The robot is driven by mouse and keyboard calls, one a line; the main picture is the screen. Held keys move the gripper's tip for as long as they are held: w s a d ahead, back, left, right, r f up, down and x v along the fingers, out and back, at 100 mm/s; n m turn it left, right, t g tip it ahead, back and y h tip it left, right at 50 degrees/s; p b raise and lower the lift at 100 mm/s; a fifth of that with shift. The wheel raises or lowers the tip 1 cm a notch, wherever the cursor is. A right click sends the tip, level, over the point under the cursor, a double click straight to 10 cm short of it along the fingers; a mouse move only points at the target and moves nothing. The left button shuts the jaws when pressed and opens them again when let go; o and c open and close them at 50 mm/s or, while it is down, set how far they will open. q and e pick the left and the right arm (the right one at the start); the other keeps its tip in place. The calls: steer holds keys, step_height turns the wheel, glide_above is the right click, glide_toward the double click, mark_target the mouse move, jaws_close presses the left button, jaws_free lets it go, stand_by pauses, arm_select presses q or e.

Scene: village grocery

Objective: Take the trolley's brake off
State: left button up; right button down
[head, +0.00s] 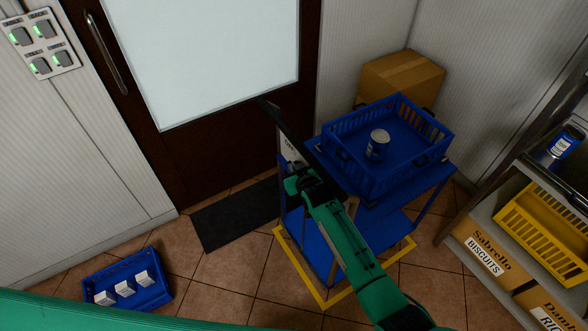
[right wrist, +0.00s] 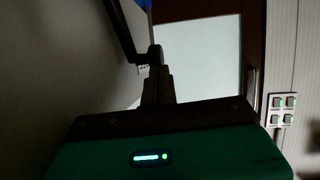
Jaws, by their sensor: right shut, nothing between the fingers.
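The trolley (head: 313,240) is blue, with two decks, and stands on a yellow floor outline. A long dark bar (head: 284,120) slants across its near left end. A pale plate with partly covered lettering (head: 291,148) shows beside the bar; I cannot read the brake's setting. My right gripper (right wrist: 157,72) is shut and empty, its fingers up against or close to a dark bar with a rounded end (right wrist: 122,30) in the right wrist view. Contact is unclear. In the head view my right arm hides part of the trolley's end. My left gripper is out of view.
A blue crate (head: 362,182) with a can (head: 378,144) stands on the trolley's top deck. A cardboard box (head: 402,77) is behind it, a door (head: 205,60) with a dark mat (head: 236,213) to the left. A shelf rack (head: 455,217) stands right. A low blue crate (head: 130,283) holds white packs.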

steer(key=shift+r, duration=0.3)
steer(key=s+d+b, duration=0.1)
steer(key=s+d, duration=0.2)
steer(key=s, duration=0.3)
steer(key=s+d+b, duration=0.2)
steer(key=s+d, duration=0.1)
steer(key=s, duration=0.4)
steer(key=shift+d+r, duration=0.35)
steer(key=shift+d, duration=0.05)
